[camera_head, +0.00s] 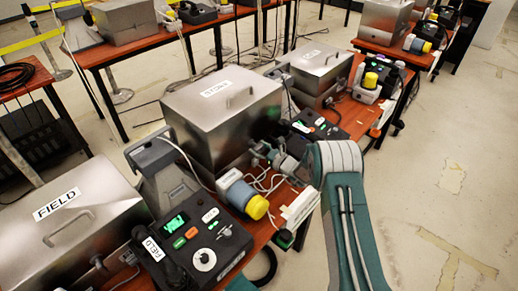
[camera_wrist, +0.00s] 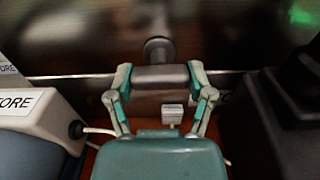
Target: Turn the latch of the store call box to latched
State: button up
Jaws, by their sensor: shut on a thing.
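The store call box (camera_head: 222,115) is a shiny metal box with a STORE label on its lid, which looks closed. In the wrist view its metal front (camera_wrist: 70,45) fills the top. The latch (camera_wrist: 160,78) is a dark grey crossbar on a round stem standing out from that front. My gripper (camera_wrist: 159,79) is shut on this bar, with one finger at each end; the bar lies level in the wrist view. In the head view my gripper (camera_head: 268,153) reaches the right side of the box, and the latch cannot be clearly made out there.
A FIELD box (camera_head: 75,215) and its black phone panel (camera_head: 195,245) stand at the front left. A yellow-capped cylinder (camera_head: 243,196) and loose white cables lie near my gripper. Another metal box (camera_head: 320,65) stands behind. The floor (camera_head: 440,185) at right is open.

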jog(key=shift+n, duration=0.3)
jog(key=n, duration=1.4)
jog(key=shift+a+f+n, duration=0.1)
jog(key=shift+n, duration=1.5)
jog(key=shift+s+f, duration=0.1)
jog(key=o, duration=1.1)
